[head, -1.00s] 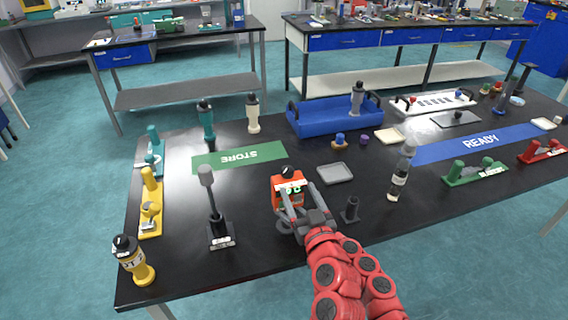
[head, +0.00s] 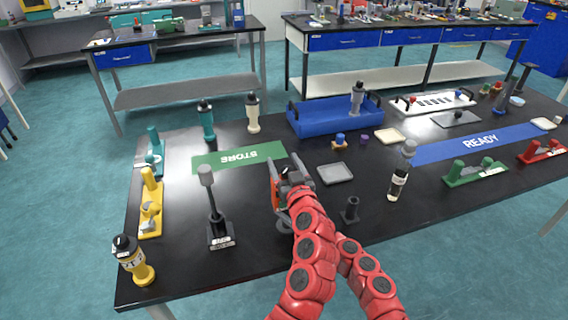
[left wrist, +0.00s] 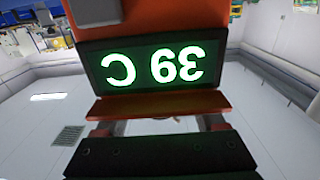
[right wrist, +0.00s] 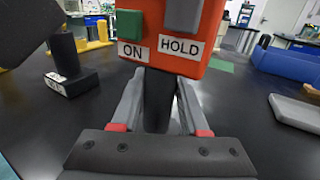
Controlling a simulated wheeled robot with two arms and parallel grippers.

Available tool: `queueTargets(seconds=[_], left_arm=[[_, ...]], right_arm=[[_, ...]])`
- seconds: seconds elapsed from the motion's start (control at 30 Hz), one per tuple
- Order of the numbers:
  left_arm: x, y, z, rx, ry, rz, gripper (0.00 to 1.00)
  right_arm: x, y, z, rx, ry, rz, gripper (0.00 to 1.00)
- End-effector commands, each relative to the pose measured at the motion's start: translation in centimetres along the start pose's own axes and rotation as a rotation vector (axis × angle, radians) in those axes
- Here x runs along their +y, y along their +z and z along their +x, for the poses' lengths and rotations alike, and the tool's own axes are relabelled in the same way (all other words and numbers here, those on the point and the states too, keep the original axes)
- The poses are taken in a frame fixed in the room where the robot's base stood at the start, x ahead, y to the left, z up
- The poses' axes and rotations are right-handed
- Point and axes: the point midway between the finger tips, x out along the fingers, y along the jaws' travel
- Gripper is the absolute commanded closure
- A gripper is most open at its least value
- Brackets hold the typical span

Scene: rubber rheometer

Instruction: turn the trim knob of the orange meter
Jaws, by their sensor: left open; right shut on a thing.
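The orange meter (head: 275,192) is above the black table in the head view, mostly covered by my left gripper (head: 282,174). Its green-lit display (left wrist: 155,68) appears upside down in the left wrist view and seems to read 39 C. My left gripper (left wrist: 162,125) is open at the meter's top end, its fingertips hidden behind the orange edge. The trim knob is hidden, so contact cannot be told. My right gripper (right wrist: 160,115) is shut on the meter's dark handle (right wrist: 158,95), below the ON and HOLD buttons; the left arm covers it in the head view.
A dark stand (head: 213,215) is left of the meter, and a small black holder (head: 350,210) is right. A grey tray (head: 335,174) lies behind right. A bottle-like tool (head: 398,180) stands farther right.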

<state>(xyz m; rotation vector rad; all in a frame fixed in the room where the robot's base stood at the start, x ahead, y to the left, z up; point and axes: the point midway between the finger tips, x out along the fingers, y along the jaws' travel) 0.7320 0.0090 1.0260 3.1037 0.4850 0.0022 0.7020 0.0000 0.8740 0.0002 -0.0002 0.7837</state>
Motion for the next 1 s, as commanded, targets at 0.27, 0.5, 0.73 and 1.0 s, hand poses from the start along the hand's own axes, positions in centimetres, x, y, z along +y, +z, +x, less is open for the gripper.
queueTargets(seconds=[0.27,0.5,0.73,1.0], left_arm=[[0.0,0.05,-0.04,-0.001,0.0,0.0,0.56],[0.0,0.06,-0.05,-0.001,0.0,0.0,0.99],[-0.04,0.29,0.03,-0.007,0.029,0.0,1.0],[0.31,0.19,-0.05,-0.004,0.13,0.0,1.0]], right_arm=[[-0.01,-0.03,-0.01,0.0,0.0,0.0,1.0],[0.0,-0.03,-0.01,0.0,0.0,0.0,1.0],[0.0,-0.03,0.0,0.0,0.0,0.0,1.0],[0.03,-0.01,0.01,0.0,0.001,0.0,1.0]])
